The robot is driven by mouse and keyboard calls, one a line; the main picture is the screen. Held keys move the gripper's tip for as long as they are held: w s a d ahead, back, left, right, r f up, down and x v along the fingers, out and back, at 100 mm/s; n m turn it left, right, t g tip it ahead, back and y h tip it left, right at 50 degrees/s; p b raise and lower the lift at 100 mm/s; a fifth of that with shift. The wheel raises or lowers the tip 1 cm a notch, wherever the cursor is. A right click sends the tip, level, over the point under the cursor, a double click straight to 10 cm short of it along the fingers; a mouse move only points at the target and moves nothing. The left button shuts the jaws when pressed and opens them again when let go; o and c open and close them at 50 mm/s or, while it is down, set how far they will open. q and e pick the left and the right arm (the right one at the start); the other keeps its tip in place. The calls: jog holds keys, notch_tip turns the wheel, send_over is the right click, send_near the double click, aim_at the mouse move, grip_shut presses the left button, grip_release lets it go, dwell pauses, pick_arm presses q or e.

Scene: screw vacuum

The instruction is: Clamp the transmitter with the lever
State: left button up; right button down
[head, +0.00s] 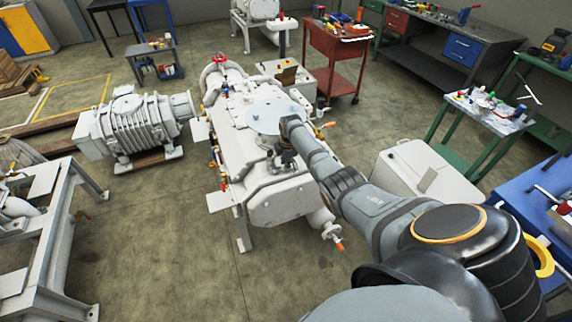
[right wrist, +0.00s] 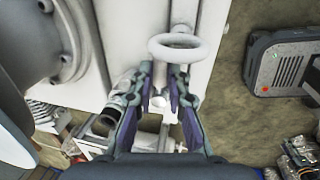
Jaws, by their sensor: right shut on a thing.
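My right gripper (head: 287,158) reaches in over the top of a large white vacuum machine (head: 245,160), beside a round pale disc (head: 276,117). In the right wrist view the two dark fingers of my right gripper (right wrist: 163,70) are shut on a small pale metal part (right wrist: 158,101), mostly hidden between them. A white ring-shaped handle (right wrist: 178,47) stands just beyond the fingertips. I cannot tell which part is the transmitter and which is the lever. My left gripper is not in view.
A ribbed white pump (head: 130,125) stands on the left. A red cart (head: 335,62) is behind. A white cabinet (head: 420,175) stands close on the right. A dark grey box with small lights (right wrist: 285,65) lies at the right in the wrist view.

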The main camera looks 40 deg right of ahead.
jog(key=shift+r, duration=0.1)
dwell(0.3)
jog(key=c, duration=1.3)
grip_release()
jog(key=r, duration=0.4)
jog(key=s+r, duration=0.1)
jog(key=r, duration=0.2)
jog(key=s+r, duration=0.1)
jog(key=r, duration=0.3)
jog(key=shift+s+a+r, duration=0.1)
jog(key=shift+a+r, duration=0.2)
jog(key=shift+r, duration=0.05)
